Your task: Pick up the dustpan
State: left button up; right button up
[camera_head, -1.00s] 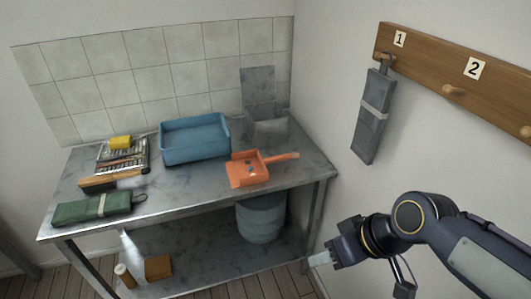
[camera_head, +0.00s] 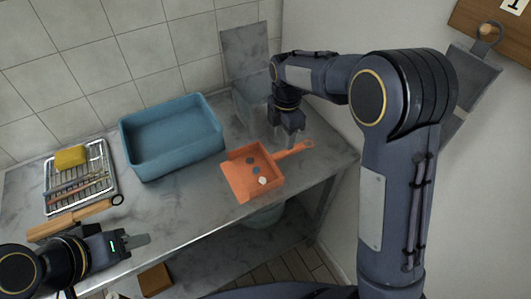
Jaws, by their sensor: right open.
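The orange dustpan (camera_head: 238,177) lies on the metal table with its handle pointing right and slightly back. Two dark bits and one whitish bit lie in its pan. My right gripper (camera_head: 290,141) points down at the handle, close to where it meets the pan. Its fingers are open, and I cannot tell whether they touch the handle. My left gripper (camera_head: 137,241) is at the table's front left, apart from the dustpan. Whether its fingers are open or shut is unclear.
A blue tub (camera_head: 172,165) stands left of the dustpan. A grey metal bin (camera_head: 245,72) stands behind it. A wire rack (camera_head: 68,191) with a yellow sponge (camera_head: 71,157) and a wooden-handled brush (camera_head: 82,216) lie at the left. Bare tabletop lies between tub and front edge.

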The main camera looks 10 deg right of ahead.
aim_at(286, 151)
jog(key=f, duration=0.7)
jog(key=shift+s+d+f+p, duration=0.2)
jog(key=shift+s+d+p, duration=0.1)
jog(key=shift+s+d, duration=0.05)
grip_shut()
jog(key=shift+r, duration=0.1)
